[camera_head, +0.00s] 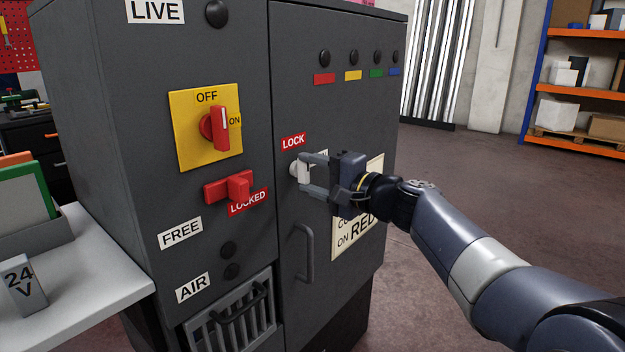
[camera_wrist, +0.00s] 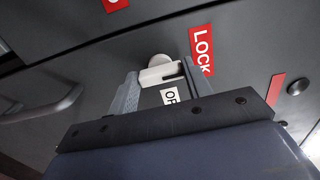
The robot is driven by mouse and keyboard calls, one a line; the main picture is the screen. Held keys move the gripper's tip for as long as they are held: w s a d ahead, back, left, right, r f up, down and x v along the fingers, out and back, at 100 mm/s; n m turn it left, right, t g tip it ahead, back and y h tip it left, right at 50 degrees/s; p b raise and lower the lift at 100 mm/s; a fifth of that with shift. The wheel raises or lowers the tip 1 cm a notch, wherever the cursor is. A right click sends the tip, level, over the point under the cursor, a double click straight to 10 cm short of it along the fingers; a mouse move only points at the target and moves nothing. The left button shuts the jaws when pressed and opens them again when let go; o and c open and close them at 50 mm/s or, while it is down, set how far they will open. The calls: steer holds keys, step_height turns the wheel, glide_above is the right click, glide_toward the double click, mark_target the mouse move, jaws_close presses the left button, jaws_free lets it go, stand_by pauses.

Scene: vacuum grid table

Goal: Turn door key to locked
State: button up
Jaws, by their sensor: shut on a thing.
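The pale door key (camera_head: 303,172) is on the right-hand door of the grey cabinet (camera_head: 340,110), just below the red LOCK label (camera_head: 292,141). Its handle looks roughly upright in the head view. My gripper (camera_head: 304,173) is shut on the key, one finger above and one below. In the wrist view the key (camera_wrist: 160,74) spans between the two fingers, with its round base behind. A white label (camera_wrist: 171,97), partly hidden and starting "OP", shows beside it. The red LOCK label is also in the wrist view (camera_wrist: 202,50).
A yellow panel with a red OFF/ON switch (camera_head: 214,128) and a red handle by the LOCKED label (camera_head: 230,187) are on the left door. A curved door handle (camera_head: 305,253) is below the key. A white side table (camera_head: 90,270) stands at left. Open floor lies at right.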

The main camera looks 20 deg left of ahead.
steer(key=o, duration=1)
steer(key=shift+d, duration=0.1)
steer(key=p+v, duration=0.1)
steer(key=v, duration=0.9)
steer(key=shift+s+d, duration=0.2)
steer(key=shift+d, duration=0.05)
steer(key=shift+f, duration=0.1)
